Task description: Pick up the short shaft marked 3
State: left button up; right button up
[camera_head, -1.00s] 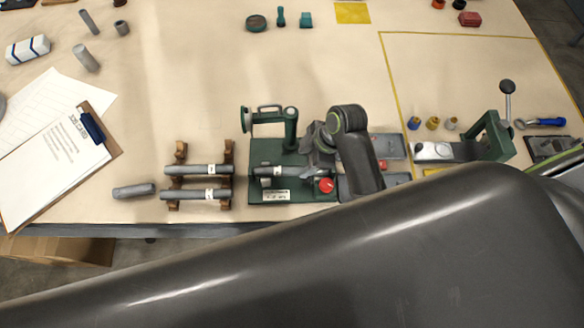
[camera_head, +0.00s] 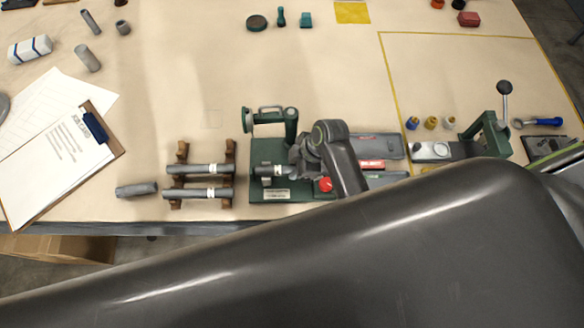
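A short grey shaft with a white label (camera_head: 266,171) lies in the green fixture (camera_head: 262,152); its right part is hidden by my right gripper. The label is too small to read. Two longer grey shafts with white labels, an upper one (camera_head: 192,169) and a lower one (camera_head: 188,194), lie across wooden rests left of the fixture. My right gripper (camera_head: 293,170) is over the fixture at the short shaft's right part. Its fingertips are not clear enough to tell whether it is open, shut or touching the shaft. My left gripper is not in view.
A red knob (camera_head: 325,184) sits on the fixture's front right. A grey cylinder (camera_head: 137,189) lies left of the wooden rests (camera_head: 181,151). A lever press (camera_head: 488,137) stands to the right, near small coloured pieces. The middle of the table behind the fixture is clear.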

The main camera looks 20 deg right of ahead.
grip_shut()
jog(key=shift+w+r, duration=0.1)
jog(key=shift+r, duration=0.1)
jog(key=shift+r, duration=0.25)
notch_tip(320, 180, up, 9)
jog(key=shift+f+b, duration=0.15)
jog(key=shift+b, duration=0.55)
jog(key=shift+r, duration=0.3)
